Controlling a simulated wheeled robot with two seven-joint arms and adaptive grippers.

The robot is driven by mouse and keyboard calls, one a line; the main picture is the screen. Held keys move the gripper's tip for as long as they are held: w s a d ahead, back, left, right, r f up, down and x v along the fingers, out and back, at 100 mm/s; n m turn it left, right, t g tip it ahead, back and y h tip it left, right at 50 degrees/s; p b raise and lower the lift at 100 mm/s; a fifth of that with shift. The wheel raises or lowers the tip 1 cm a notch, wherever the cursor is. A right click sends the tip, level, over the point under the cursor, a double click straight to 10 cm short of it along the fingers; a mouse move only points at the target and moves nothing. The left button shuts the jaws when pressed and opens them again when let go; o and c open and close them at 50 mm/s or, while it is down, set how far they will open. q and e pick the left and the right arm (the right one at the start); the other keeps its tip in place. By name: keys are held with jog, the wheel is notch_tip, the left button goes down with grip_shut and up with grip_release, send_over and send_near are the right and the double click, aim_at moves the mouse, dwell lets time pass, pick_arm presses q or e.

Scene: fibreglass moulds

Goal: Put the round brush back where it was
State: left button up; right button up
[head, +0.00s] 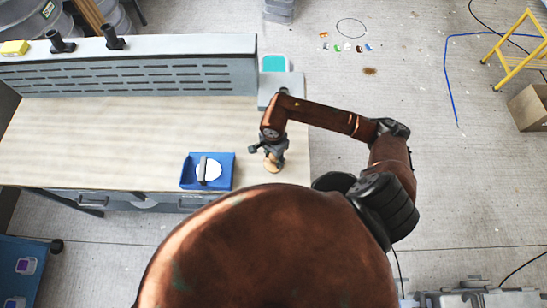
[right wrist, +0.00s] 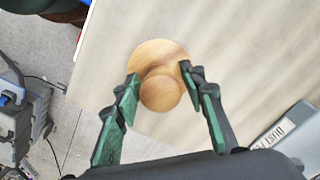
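The round brush (head: 272,167) is a pale wooden disc with a rounded knob on top. It is near the front right corner of the workbench, and its disc (right wrist: 152,50) and knob (right wrist: 161,92) show in the right wrist view. My right gripper (head: 271,156) points down over it. In the right wrist view its two green-padded fingers (right wrist: 160,76) stand on either side of the knob, close to it; I cannot tell whether they press on it. The bristles are hidden underneath. My left gripper is in neither view.
The workbench (head: 120,130) has a blue tray (head: 186,172) holding a white round thing with a grey handle, left of the brush. A slotted grey panel (head: 130,65) runs along the back. A grey box with lettering (right wrist: 285,125) is beside the bench top. The middle is clear.

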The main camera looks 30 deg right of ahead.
jog(key=shift+o, duration=0.4)
jog(key=shift+r, duration=0.2)
notch_tip(320, 180, up, 10)
jog(key=shift+r+b, duration=0.25)
jog(key=shift+b, duration=0.8)
jog(key=shift+r, duration=0.7)
